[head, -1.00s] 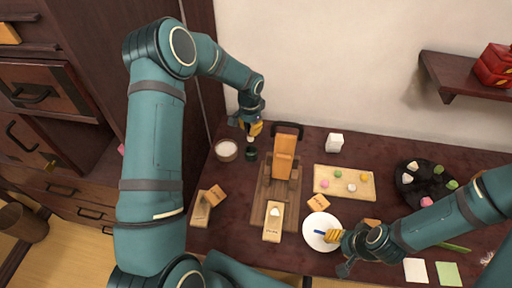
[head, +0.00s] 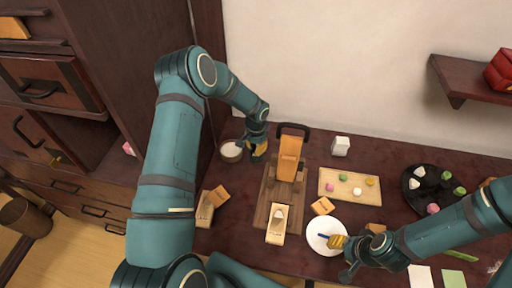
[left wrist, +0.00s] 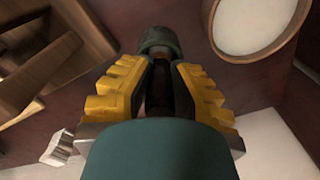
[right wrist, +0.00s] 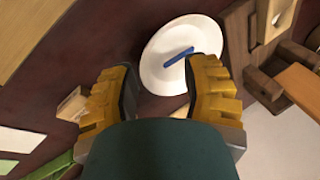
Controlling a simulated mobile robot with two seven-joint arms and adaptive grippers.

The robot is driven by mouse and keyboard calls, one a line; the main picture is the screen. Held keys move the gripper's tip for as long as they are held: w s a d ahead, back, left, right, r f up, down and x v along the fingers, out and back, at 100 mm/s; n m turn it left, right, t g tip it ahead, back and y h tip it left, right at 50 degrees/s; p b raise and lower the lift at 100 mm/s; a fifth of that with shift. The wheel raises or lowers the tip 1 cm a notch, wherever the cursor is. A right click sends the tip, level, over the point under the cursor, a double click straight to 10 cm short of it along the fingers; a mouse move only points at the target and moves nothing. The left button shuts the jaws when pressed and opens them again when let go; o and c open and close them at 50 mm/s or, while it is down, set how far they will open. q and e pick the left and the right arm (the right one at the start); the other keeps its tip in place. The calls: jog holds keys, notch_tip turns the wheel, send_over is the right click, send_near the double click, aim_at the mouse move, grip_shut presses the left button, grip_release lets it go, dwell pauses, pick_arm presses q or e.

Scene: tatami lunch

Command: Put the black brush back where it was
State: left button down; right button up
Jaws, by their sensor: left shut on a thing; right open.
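My left gripper (head: 258,152) is at the back left of the table, just right of the white-filled bowl (head: 231,151). It is shut on a dark upright thing, which I take for the black brush (left wrist: 158,85). The brush is mostly hidden by the yellow fingers. A dark green round holder (left wrist: 160,40) shows just beyond the fingertips in the left wrist view, in line with the brush. I cannot tell whether the brush is inside it or touching it. My right gripper (right wrist: 165,95) is open and empty near the white plate (right wrist: 160,75).
The bowl's rim (left wrist: 296,20) is close beside the left fingers. A wooden stand with an orange block (head: 289,158) is right of the left gripper. A sweets board (head: 340,195), a black plate (head: 412,195) and small wooden boxes (head: 205,208) occupy the table. A wall shelf (head: 470,75) juts out at right.

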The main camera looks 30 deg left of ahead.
pick_arm(q)
jog(key=shift+f, duration=0.15)
pick_arm(e)
jog(key=shift+f, duration=0.15)
pick_arm(q)
jog(key=c, duration=1)
grip_release()
notch_tip(320, 180, up, 12)
jog(key=shift+r+p, duration=0.2)
jog(key=shift+p, duration=0.3)
pick_arm(e)
jog(key=shift+w+r, duration=0.15)
jog(key=shift+r, duration=0.5)
